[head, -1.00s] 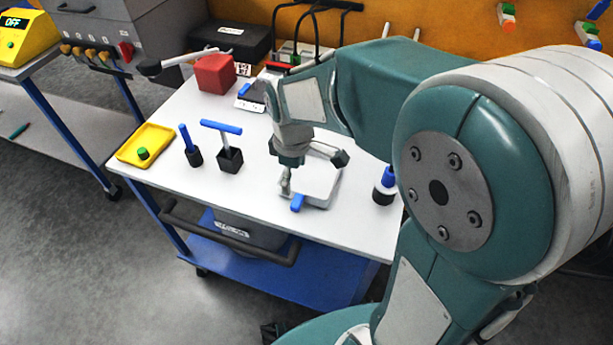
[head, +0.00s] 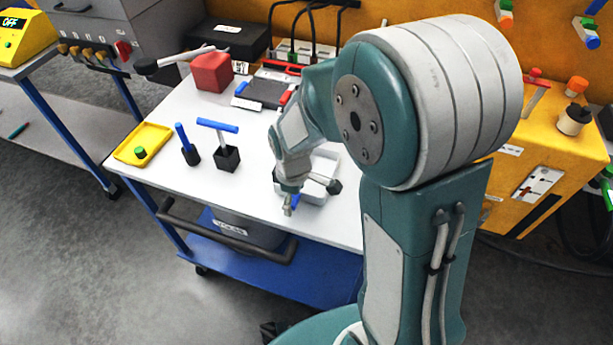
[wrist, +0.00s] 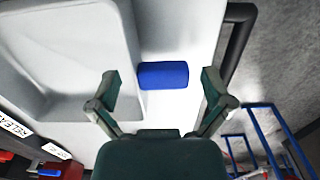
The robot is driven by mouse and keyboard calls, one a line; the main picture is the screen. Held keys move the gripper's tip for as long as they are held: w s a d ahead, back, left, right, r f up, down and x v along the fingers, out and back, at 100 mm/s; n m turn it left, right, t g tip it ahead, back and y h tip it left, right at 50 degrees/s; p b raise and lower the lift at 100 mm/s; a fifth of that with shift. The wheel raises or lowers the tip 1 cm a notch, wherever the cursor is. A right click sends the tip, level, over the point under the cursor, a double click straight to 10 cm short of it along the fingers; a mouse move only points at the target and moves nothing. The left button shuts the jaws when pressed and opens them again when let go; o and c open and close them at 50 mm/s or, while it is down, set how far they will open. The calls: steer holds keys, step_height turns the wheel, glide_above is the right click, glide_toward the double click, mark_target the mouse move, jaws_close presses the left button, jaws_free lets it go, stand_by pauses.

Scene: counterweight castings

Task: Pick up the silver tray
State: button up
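The silver tray (head: 321,166) is a pale, shallow, rounded square on the white cart top, partly hidden by my wrist in the head view. It fills the upper left of the wrist view (wrist: 65,50). Its short blue handle (wrist: 163,75) sticks out from the side toward the cart's front edge. My gripper (wrist: 159,84) is open, with one finger on each side of the blue handle and a gap at each side. In the head view my gripper (head: 289,208) points down at the handle, which is mostly hidden there.
On the white cart top (head: 265,200) stand a black block with a blue T-handle (head: 228,157), a blue peg in a dark base (head: 188,150), a yellow tray (head: 143,144) and a red block (head: 212,72). A dark push bar (head: 225,235) runs along the cart's front.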

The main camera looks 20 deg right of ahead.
steer(key=shift+a, duration=0.15)
steer(key=c, duration=1.2)
